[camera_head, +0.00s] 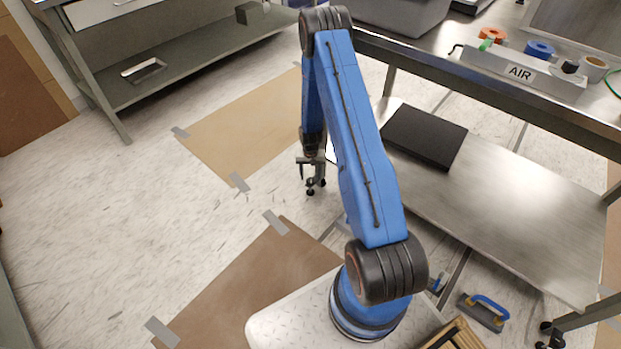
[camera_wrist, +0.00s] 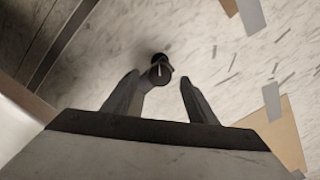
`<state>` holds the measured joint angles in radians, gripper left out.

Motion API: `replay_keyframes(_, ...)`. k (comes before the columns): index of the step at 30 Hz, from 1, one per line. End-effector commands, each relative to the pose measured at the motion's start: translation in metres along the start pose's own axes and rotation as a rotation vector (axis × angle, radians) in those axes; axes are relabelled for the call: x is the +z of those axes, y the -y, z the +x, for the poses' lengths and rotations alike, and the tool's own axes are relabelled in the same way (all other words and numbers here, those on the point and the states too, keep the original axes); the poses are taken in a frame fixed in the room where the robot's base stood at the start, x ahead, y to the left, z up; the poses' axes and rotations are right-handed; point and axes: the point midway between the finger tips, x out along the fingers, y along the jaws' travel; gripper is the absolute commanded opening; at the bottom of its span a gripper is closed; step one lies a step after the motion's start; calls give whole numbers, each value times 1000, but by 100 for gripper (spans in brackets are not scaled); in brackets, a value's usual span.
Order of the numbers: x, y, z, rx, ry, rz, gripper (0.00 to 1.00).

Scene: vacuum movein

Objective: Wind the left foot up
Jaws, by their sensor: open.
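My gripper (camera_head: 309,171) is at the end of the blue arm, low near the floor at the left end of the steel workbench. In the wrist view my gripper (camera_wrist: 160,88) is open, with its two grey fingers apart. A small dark round part, which looks like the left foot (camera_wrist: 160,70), shows just beyond and between the fingertips, closer to the left finger. Small black parts beneath my gripper in the head view (camera_head: 311,190) seem to be the same foot. Whether a finger touches it I cannot tell.
The workbench's lower shelf (camera_head: 520,215) carries a black flat box (camera_head: 425,134) right of my arm. A black caster (camera_head: 550,335) stands at bottom right, near a blue-handled tool (camera_head: 484,311). Cardboard sheets (camera_head: 245,125) are taped to the floor. Open floor lies to the left.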

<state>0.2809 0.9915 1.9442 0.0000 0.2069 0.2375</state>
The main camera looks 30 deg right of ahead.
Motion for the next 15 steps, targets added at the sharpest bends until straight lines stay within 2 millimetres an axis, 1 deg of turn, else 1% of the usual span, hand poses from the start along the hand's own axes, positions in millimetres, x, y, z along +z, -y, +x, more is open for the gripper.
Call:
replay_keyframes(1,-1,0,-10,-1,-4,0,52)
replay_keyframes(3,-2,0,-22,-1,-4,0,52)
replay_keyframes(15,-1,0,-91,-1,-4,0,52)
